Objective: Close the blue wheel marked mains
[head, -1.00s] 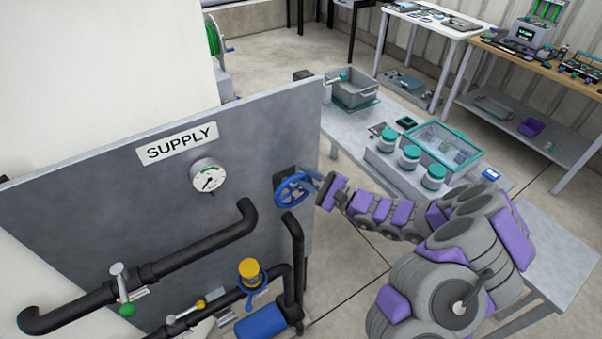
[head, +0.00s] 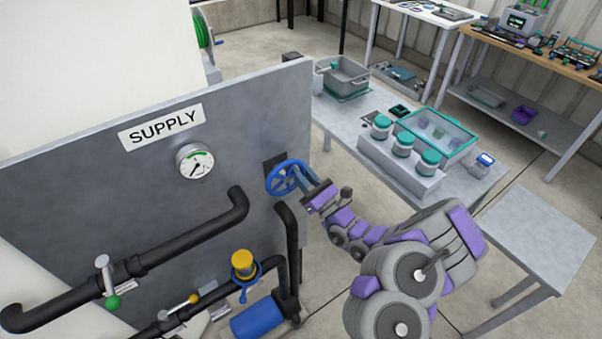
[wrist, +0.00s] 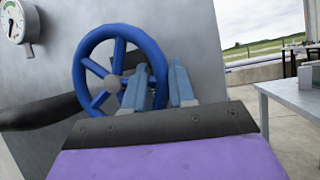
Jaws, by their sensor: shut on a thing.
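The blue wheel (head: 283,178) is mounted on the grey supply panel (head: 110,190), near its right edge. It is a spoked ring with a grey hub, and it shows large in the wrist view (wrist: 92,85). My gripper (head: 306,178) is at the wheel's right side. In the wrist view its two blue fingers (wrist: 163,84) are at the right part of the rim, which they partly hide. They are shut on the rim. I cannot read a mains mark on the wheel in these views.
A gauge (head: 195,162) sits left of the wheel. Black pipes (head: 290,245) run below it, with a yellow-topped valve (head: 243,265) and a green-knobbed lever (head: 112,302). A table (head: 350,125) with jars (head: 403,146) and bins stands right of the panel.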

